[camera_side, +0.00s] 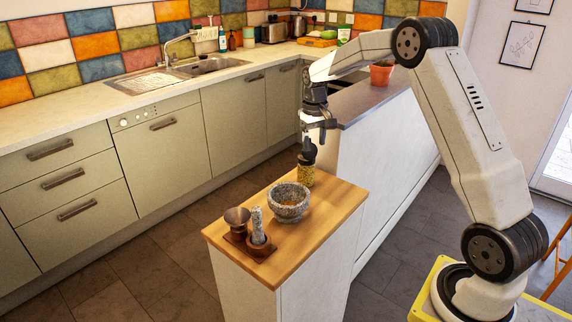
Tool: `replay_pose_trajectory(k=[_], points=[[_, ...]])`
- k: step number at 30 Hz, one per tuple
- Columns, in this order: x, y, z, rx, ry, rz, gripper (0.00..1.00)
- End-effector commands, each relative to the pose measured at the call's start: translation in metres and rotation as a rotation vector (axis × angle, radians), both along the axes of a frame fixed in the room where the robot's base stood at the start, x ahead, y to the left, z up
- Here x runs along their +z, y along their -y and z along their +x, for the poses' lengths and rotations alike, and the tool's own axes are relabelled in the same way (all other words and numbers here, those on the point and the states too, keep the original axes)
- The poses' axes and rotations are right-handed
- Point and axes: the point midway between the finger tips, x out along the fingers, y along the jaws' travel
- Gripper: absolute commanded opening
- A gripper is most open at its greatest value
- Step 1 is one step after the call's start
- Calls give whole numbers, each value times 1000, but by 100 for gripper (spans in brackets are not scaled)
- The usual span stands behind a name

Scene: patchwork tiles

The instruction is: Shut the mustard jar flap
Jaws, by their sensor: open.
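The mustard jar (305,176) stands upright near the far end of the wooden-topped counter. It is small, with yellow contents and a dark top. Its dark flap (308,150) appears to stand up above the jar, but it is too small to tell its exact angle. My gripper (318,138) is open, pointing down just above the flap. I cannot tell whether a finger touches the flap.
A grey stone mortar (289,203) stands just in front of the jar. A wooden stand (262,252) with a grey pestle (257,222) and a brown funnel-shaped cup (237,218) is at the near left. The wooden top (325,215) is clear at right.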

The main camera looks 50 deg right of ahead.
Motion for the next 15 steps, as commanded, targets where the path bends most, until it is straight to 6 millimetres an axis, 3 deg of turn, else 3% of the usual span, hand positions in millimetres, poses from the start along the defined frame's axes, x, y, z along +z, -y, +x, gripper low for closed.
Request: replay_pose_trajectory(k=[4, 15], points=[[0, -1, -4, 0, 42, -17, 62], [49, -1, -2, 0, 41, -17, 62]])
